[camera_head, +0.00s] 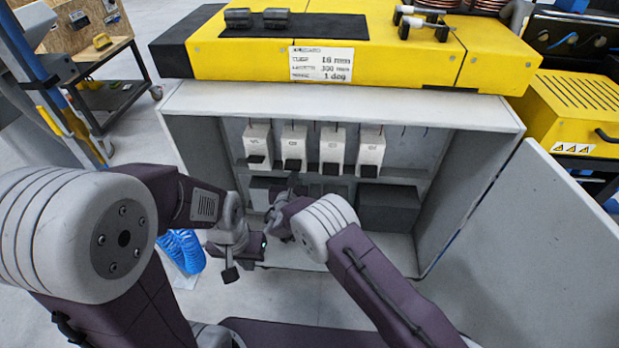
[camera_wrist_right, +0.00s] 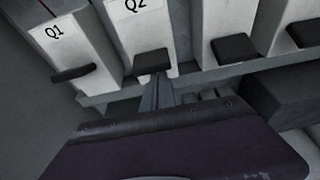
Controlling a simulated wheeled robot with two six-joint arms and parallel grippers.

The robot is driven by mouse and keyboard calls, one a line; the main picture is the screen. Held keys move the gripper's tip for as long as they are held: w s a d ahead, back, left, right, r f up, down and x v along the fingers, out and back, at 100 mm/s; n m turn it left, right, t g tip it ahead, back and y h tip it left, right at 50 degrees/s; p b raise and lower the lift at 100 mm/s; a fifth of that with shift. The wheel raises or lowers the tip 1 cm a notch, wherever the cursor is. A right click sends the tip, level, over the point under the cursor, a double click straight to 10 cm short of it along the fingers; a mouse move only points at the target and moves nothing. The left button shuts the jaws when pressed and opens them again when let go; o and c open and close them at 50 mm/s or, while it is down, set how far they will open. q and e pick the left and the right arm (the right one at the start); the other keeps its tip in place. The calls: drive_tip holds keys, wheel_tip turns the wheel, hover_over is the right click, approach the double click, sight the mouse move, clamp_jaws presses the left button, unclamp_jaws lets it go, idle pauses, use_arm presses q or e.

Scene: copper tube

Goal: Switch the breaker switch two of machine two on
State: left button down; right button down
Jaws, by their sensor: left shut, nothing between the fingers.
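Breaker Q2 (camera_wrist_right: 140,22) is a white block with a black switch lever (camera_wrist_right: 152,62) at its lower front. In the head view breaker Q2 (camera_head: 293,144) is second from the left in the open cabinet. My right gripper (camera_wrist_right: 157,90) has its fingers together and empty, just below the Q2 lever; whether they touch it I cannot tell. It also shows in the head view (camera_head: 292,181) under Q2. My left gripper (camera_head: 231,273) is shut and empty, low in front of the cabinet's left side.
Breaker Q1 (camera_wrist_right: 60,38) stands left of Q2, and further similar breakers stand to its right. The grey cabinet (camera_head: 345,100) sits under a yellow machine (camera_head: 410,62). Its open door (camera_head: 540,250) stands at the right.

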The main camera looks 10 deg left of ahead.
drive_tip(key=shift+a+r+g+p, duration=0.15)
drive_tip(key=shift+r+g+p, duration=0.3)
drive_tip(key=shift+r+p, duration=0.15)
drive_tip(key=shift+a+r+g+p, duration=0.15)
drive_tip(key=shift+r+g+p, duration=0.3)
drive_tip(key=shift+r+p, duration=0.1)
drive_tip(key=shift+a+r+g+p, duration=0.15)
drive_tip(key=shift+a+g+p, duration=0.1)
drive_tip(key=shift+g+p, duration=0.4)
drive_tip(key=shift+s+d+f+b, duration=0.1)
drive_tip(key=shift+d+f+b, duration=0.1)
drive_tip(key=shift+b, duration=0.1)
drive_tip(key=shift+r, duration=0.1)
